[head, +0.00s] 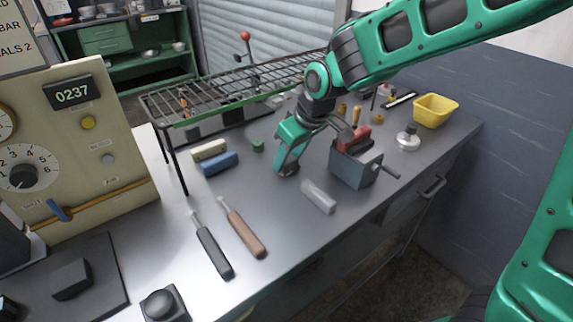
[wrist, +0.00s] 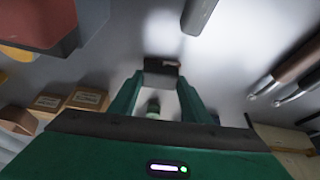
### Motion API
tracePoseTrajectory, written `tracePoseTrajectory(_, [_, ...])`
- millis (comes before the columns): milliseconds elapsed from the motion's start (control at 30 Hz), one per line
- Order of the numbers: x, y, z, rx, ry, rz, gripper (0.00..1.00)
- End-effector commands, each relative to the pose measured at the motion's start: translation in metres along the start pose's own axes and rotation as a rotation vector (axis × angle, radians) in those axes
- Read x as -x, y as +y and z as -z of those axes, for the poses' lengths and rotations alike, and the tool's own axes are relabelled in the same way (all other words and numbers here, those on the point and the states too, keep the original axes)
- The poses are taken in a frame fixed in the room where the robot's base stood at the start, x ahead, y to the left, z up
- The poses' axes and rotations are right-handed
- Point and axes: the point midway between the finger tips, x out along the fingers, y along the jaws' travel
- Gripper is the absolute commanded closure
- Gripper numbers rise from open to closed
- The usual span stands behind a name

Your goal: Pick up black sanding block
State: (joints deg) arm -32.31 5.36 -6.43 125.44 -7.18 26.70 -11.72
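My gripper (head: 287,168) points down at the middle of the metal workbench. The black sanding block (wrist: 161,67) is a small dark block between the two fingertips of my gripper (wrist: 160,80) in the wrist view. The fingers stand apart by about the block's width and appear to meet its sides. In the head view only a dark bit of the block (head: 289,171) shows under the fingers, at or very near the bench top. The rest is hidden by the fingers.
A grey bar (head: 318,197) and a vise (head: 356,162) with a red block are to the right. A blue block (head: 220,163), a beige block (head: 209,150) and a wire rack (head: 240,88) are left and behind. Two handled tools (head: 242,234) lie in front.

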Motion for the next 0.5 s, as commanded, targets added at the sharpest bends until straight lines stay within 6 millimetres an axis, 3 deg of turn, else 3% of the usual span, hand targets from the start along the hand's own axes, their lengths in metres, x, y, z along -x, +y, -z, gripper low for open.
tracePoseTrajectory(333, [0.002, 0.000, 0.001, 0.000, 0.001, 0.000, 0.79])
tracePoseTrajectory(500, [0.012, 0.001, 0.005, 0.000, 0.004, -0.001, 0.79])
